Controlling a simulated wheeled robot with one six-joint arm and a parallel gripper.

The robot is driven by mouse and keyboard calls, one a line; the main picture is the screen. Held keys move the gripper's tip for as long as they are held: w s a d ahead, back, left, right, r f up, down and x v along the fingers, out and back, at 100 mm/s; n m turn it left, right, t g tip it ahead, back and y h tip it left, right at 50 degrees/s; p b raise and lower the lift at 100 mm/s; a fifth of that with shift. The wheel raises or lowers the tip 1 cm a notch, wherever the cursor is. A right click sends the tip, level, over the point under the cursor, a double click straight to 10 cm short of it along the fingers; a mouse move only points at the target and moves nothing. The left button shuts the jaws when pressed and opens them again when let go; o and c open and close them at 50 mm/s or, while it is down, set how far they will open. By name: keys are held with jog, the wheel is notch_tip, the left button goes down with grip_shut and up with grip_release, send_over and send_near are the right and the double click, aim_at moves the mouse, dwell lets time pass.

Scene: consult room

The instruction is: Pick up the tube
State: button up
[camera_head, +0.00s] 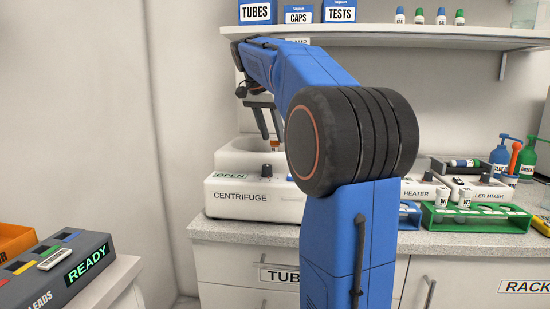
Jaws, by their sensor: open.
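My gripper (271,137) is open, with its two dark fingers pointing down over the white centrifuge (240,197) on the counter. My arm hides the right part of the centrifuge. Two white-capped tubes (441,198) stand in a green rack (475,219) to the right, well away from my gripper.
A shelf (420,35) above holds boxes and several small capped vials. A heater (418,188) and a roller mixer (475,187) stand right of my arm. Blue and green pump bottles (500,152) stand at far right. A grey device (60,270) reads READY at lower left.

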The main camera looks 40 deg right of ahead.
aim_at(274, 141)
jog(key=shift+x, duration=1.5)
jog(key=shift+w+a, duration=0.1)
grip_shut()
notch_tip(274, 141, up, 12)
jog(key=s+a, duration=0.3)
jog(key=a, duration=1.4)
jog(key=shift+s+a, duration=0.15)
jog(key=shift+a, duration=0.2)
